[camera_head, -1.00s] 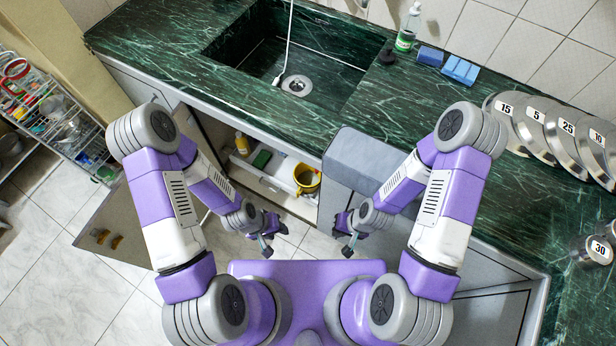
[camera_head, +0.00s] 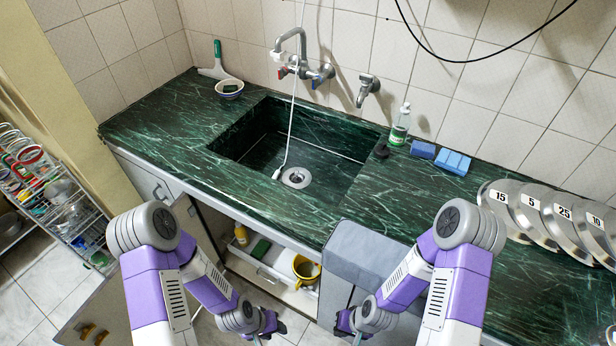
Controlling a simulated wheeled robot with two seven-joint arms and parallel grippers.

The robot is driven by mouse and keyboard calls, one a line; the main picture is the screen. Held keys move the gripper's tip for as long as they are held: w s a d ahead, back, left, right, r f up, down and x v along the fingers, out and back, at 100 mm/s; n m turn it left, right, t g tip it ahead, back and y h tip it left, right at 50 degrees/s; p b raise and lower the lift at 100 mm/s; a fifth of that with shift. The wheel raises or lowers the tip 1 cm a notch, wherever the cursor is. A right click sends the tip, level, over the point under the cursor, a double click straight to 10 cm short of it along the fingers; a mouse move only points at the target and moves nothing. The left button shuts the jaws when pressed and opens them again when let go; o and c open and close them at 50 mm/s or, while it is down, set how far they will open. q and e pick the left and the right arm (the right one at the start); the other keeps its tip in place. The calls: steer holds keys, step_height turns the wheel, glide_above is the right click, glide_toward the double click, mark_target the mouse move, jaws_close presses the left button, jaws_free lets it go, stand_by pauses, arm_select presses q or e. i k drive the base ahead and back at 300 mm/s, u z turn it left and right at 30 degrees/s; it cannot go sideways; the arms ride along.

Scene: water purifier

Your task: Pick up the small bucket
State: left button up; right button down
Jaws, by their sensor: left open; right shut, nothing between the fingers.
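A small yellow bucket (camera_head: 306,270) stands in the open cabinet under the sink, at the right end of a white tray or drawer (camera_head: 275,288). My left gripper (camera_head: 262,335) is at the bottom edge of the view, in front of the cabinet and below and left of the bucket. It is open and apart from the bucket. My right gripper (camera_head: 352,336) is at the bottom edge too, below and right of the bucket, shut and empty. The tips of both grippers are partly cut off by the frame.
A yellow bottle (camera_head: 241,235) and a green sponge (camera_head: 261,249) are left of the bucket. The green marble counter (camera_head: 180,140) with its sink overhangs the cabinet. A grey box-like part (camera_head: 365,255) stands right of the opening. A wire rack (camera_head: 70,215) is at the left.

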mark_target(305, 271)
steer(key=k, duration=0.5)
steer(key=u, duration=1.1)
steer(key=i, duration=0.85)
steer(key=z, duration=2.05)
